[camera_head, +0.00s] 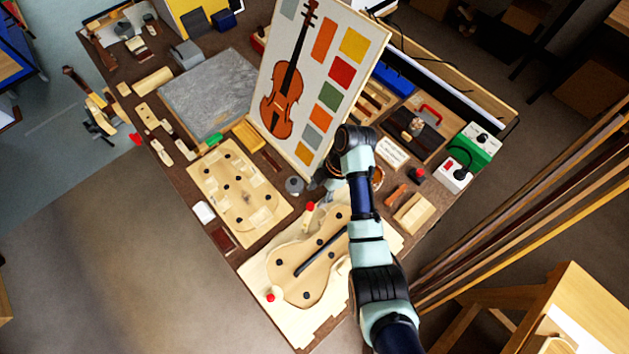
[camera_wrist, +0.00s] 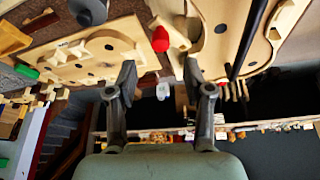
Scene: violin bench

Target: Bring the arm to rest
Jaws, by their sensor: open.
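My gripper (camera_wrist: 160,76) is open in the wrist view, with its two dark fingers spread apart and nothing held between them. In the head view my arm reaches up from the bottom over the right part of the workbench (camera_head: 225,240), and its wrist is bent near the base of the painted violin board (camera_head: 350,45). My fingers are mostly hidden there behind the arm. In the wrist view a red knob (camera_wrist: 160,39) shows beyond the fingertips, apart from them, near the violin body (camera_wrist: 225,45).
The violin body (camera_head: 290,258) lies on a pale board under and left of my arm. A mould board (camera_head: 235,190) with several dark holes lies further left. A grey slab (camera_head: 215,90) is at the back. A green-and-white box (camera_head: 480,142) stands right. Open floor lies left of the bench.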

